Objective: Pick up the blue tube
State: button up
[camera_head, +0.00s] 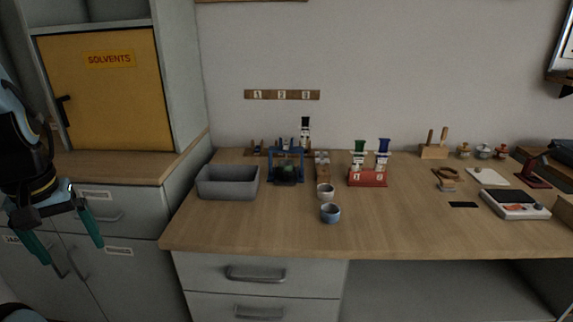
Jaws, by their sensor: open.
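A tube with a blue top (383,147) stands upright in the right-hand place of a red rack (367,178) on the wooden bench. A tube with a green top (359,148) stands beside it on the left in the same rack. The lower part of the blue tube is hidden by the rack. My gripper (68,250) hangs at the far left, in front of the cabinet. Its teal fingers are apart, with nothing between them. It is well away from the rack.
A grey bin (228,181), a blue frame (286,165) and two small cups, one white (325,191) and one blue (330,213), stand left of the rack. A white scale (515,204) sits at the right. The bench front (400,235) is clear.

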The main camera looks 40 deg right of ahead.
aim_at(381, 159)
jog(key=k+l+u, duration=0.1)
jog(key=l, duration=0.35)
jog(key=k+l+u, duration=0.1)
jog(key=k+l, duration=0.15)
jog(key=l, duration=0.2)
jog(key=k+l+u, duration=0.15)
jog(key=l, duration=0.25)
jog(key=k+l+u, duration=0.1)
jog(key=k+l, duration=0.2)
jog(key=k+l+u, duration=0.1)
jog(key=l, duration=0.5)
